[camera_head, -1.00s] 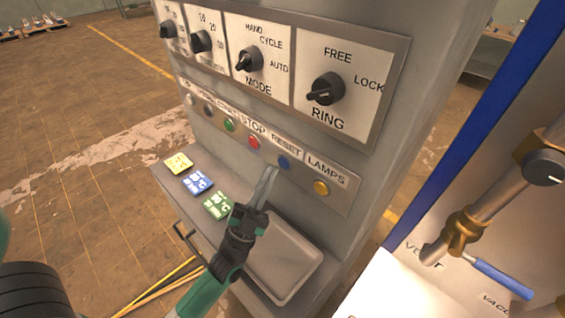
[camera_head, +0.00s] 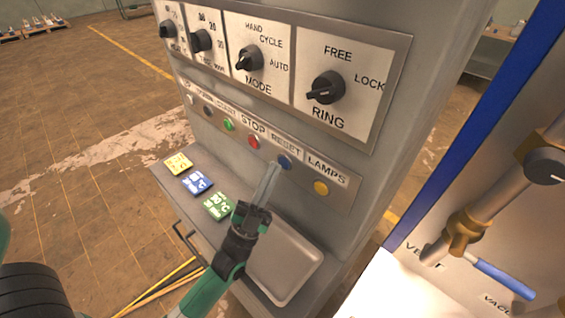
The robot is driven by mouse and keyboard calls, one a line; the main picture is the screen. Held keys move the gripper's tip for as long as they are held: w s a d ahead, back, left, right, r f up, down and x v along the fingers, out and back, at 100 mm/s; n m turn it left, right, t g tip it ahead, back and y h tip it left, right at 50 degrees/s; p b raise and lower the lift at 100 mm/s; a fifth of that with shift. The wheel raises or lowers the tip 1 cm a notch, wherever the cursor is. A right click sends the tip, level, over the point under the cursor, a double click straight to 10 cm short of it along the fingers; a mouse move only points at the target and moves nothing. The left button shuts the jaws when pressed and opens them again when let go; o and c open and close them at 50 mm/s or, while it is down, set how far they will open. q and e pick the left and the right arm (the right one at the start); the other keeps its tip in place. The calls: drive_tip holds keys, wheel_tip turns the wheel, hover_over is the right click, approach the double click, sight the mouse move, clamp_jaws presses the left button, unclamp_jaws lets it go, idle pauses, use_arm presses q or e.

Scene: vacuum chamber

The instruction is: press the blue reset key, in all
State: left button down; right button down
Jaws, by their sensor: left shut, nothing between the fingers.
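The blue reset key (camera_head: 285,162) is a round button under the RESET label on the grey control cabinet. It sits between the red stop key (camera_head: 254,142) and the yellow lamps key (camera_head: 321,187). My left gripper (camera_head: 274,168) is shut and empty, its fingertips just at the lower left of the blue key. Whether they touch it I cannot tell. The right gripper does not show.
Rotary knobs, among them the ring knob (camera_head: 325,88), stick out above the key row. Below, a shelf holds yellow, blue and green cards (camera_head: 218,205) and a shallow grey tray (camera_head: 284,262). A brass valve with a blue handle (camera_head: 500,279) stands at the right.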

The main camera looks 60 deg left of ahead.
use_arm(q)
drive_tip(key=shift+w+a+f, duration=0.15)
drive_tip(key=shift+w+f, duration=0.05)
drive_tip(key=shift+w, duration=0.2)
idle(0.7)
drive_tip(key=shift+s, duration=0.1)
drive_tip(key=shift+s+d+r, duration=0.1)
drive_tip(key=shift+s+d, duration=0.2)
drive_tip(key=shift+s, duration=0.3)
drive_tip(key=shift+s, duration=0.15)
drive_tip(key=s, duration=0.1)
drive_tip(key=s+d, duration=0.1)
drive_tip(key=s, duration=0.1)
drive_tip(key=s+d, duration=0.1)
drive_tip(key=shift+s+p, duration=0.25)
drive_tip(key=shift+p, duration=0.05)
idle(0.6)
